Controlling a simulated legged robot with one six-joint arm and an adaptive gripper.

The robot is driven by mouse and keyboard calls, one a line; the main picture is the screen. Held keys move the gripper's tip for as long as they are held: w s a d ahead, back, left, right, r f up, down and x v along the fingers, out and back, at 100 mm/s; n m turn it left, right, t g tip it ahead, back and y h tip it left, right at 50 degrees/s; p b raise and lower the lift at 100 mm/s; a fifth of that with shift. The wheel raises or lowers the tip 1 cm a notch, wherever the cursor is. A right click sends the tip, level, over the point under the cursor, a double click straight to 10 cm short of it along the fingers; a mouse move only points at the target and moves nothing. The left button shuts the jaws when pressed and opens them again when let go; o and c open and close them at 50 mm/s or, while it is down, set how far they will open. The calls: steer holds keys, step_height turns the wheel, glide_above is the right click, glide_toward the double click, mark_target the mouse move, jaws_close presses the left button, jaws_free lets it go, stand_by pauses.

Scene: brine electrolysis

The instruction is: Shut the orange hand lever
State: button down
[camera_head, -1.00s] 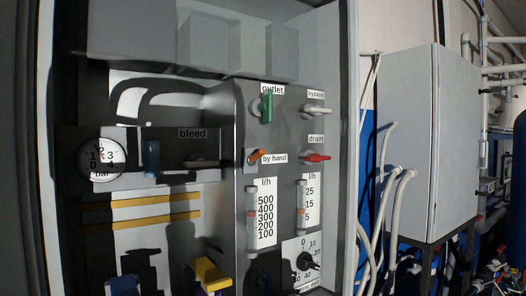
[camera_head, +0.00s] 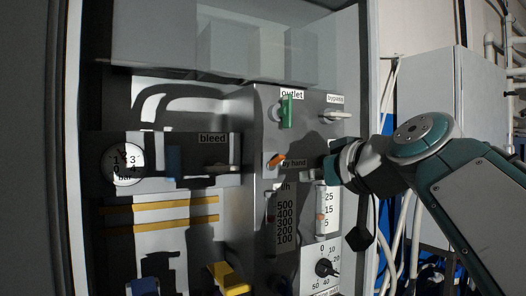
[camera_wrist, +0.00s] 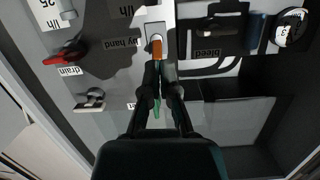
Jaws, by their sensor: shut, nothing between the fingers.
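The orange hand lever (camera_head: 277,160) sits on the grey panel, left of the "by hand" label, and slants up to the right. In the wrist view the orange lever (camera_wrist: 157,48) is just ahead of my gripper's fingertips (camera_wrist: 157,67). I cannot tell if they touch it. The fingers are shut, with nothing held. In the head view my gripper (camera_head: 318,171) reaches in from the right, dark and partly lost in shadow, hiding the drain label and red lever.
The green outlet lever (camera_head: 286,111) is above the orange one, and the pale bypass lever (camera_head: 337,115) is at upper right. The red drain lever (camera_wrist: 70,53) shows in the wrist view. Flow tubes and a dial (camera_head: 325,268) lie below. A pressure gauge (camera_head: 122,164) is at left.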

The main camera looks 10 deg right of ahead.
steer(key=t, duration=0.1)
glide_toward(277, 160)
steer(key=d+r, duration=0.1)
steer(key=r, duration=0.1)
steer(key=shift+s+d+f+n+y, duration=0.1)
steer(key=shift+s+n+y, duration=0.05)
steer(key=shift+n+y, duration=0.25)
steer(key=x, duration=1)
